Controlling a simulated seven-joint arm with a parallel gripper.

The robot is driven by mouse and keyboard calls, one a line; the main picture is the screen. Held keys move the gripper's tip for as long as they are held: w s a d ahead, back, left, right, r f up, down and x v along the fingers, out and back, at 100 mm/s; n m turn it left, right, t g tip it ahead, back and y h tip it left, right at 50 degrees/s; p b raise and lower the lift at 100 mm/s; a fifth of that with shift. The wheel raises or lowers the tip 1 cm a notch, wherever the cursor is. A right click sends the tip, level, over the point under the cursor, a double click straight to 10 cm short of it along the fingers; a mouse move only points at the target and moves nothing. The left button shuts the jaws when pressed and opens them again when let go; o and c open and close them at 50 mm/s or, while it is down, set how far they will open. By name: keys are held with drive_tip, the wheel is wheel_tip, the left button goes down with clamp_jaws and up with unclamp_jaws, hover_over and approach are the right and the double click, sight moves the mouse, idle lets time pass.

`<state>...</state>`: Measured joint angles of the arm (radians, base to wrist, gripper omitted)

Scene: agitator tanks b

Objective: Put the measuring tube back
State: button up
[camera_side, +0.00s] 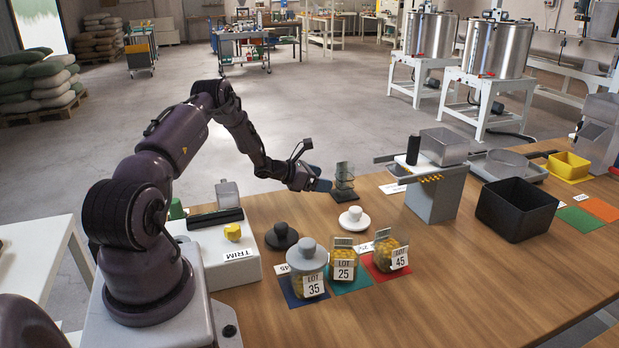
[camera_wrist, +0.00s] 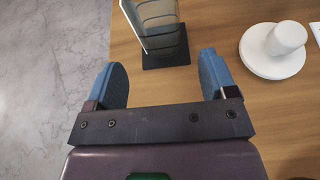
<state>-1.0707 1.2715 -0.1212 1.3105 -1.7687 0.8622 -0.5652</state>
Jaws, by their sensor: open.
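My gripper (camera_side: 321,184) is open at the left of the table's far edge, with its two blue fingers spread and nothing between them in the wrist view (camera_wrist: 162,78). Just beyond the fingers stands a clear, greenish, banded piece (camera_side: 345,176) on a dark square base, which looks like the measuring tube or its holder. In the wrist view the banded piece (camera_wrist: 158,22) is upright at the top middle, cut off by the frame edge, and apart from both fingers. I cannot tell the tube from its holder.
A white knobbed lid (camera_side: 354,219) lies right of the banded piece. Lot jars 35 (camera_side: 307,268), 25 (camera_side: 344,262) and 45 (camera_side: 391,256) stand in front on coloured mats. A black bin (camera_side: 516,209) and a grey box (camera_side: 433,198) are to the right.

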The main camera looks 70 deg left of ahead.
drive_tip(key=v, duration=0.3)
drive_tip(key=shift+r, duration=0.15)
drive_tip(key=w+d+r+m+g+h, duration=0.2)
drive_tip(key=d+r+m+h, duration=0.1)
drive_tip(key=d+r+m, duration=0.4)
drive_tip(key=w+d+r+m+g+h, duration=0.1)
drive_tip(key=w+d+r+m+h, duration=0.2)
drive_tip(key=d+r, duration=0.45)
drive_tip(key=s+d+r+m+g, duration=0.2)
drive_tip(key=d+r+m, duration=0.25)
drive_tip(key=d, duration=0.25)
drive_tip(key=s+d+r+m+g, duration=0.2)
drive_tip(key=d+r+m, duration=0.1)
drive_tip(key=d+m, duration=0.3)
drive_tip(key=s+d+r+m+y, duration=0.2)
drive_tip(key=s+d+m, duration=0.2)
drive_tip(key=s+m, duration=0.1)
drive_tip(key=s+d+r+m+y, duration=0.2)
drive_tip(key=s+d+m, duration=0.2)
drive_tip(key=s, duration=0.4)
drive_tip(key=s+d+r+m+g+y, duration=0.1)
drive_tip(key=s+d+r+m+y, duration=0.1)
drive_tip(key=s+d+m, duration=0.2)
drive_tip(key=shift+s+d+r+m, duration=0.3)
drive_tip(key=shift+s+m, duration=0.95)
drive_tip(key=shift+s, duration=0.5)
drive_tip(key=shift+r, duration=0.1)
